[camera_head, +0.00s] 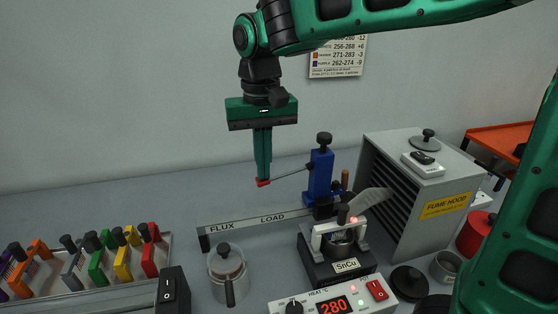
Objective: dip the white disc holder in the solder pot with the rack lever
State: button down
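The white disc holder (322,231) sits at the solder pot (318,262), a dark block with a round metal pot and an "SnCu" label. Its lower part is hard to make out against the pot, so I cannot tell how deep it is. The rack lever (290,175) is a thin rod running left and slightly down from the blue rack column (320,176) to a red end. My gripper (263,180) points down with its fingers close together at this red end, and it looks shut on the lever.
A controller (333,305) reading 280 stands in front of the pot. A lidded metal pot (228,272) is left of it. Coloured holders stand in a tray (75,300) at far left. The fume hood (420,180) stands right of the column.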

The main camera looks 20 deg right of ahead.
jog(key=shift+r, duration=0.1)
notch_tip(320, 180, up, 8)
dwell(1.4)
